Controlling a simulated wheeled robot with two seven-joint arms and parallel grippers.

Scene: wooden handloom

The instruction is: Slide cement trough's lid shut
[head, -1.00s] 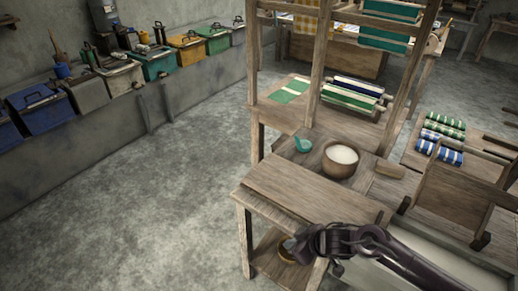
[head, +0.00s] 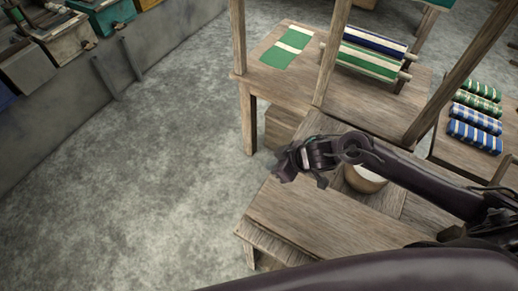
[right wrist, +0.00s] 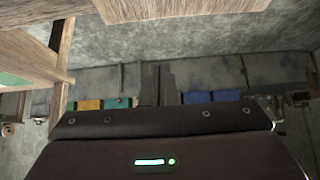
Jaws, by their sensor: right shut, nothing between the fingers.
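My right gripper (head: 300,165) is shut and empty, above the far left part of a wooden tabletop (head: 335,225) in the head view. Nothing touches its fingers that I can see. Along the wall at upper left runs a grey cement ledge (head: 150,40) with lidded tubs on it, among them a grey tub (head: 32,70) and a teal one (head: 105,12). My left gripper is not in view.
A bowl (head: 365,180) is partly hidden behind my right arm. A loom stand with striped cloth rolls (head: 365,60) rises behind the table. More rolls (head: 475,120) lie at right. Open concrete floor (head: 150,170) lies left of the table. Coloured tubs show in the right wrist view (right wrist: 197,97).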

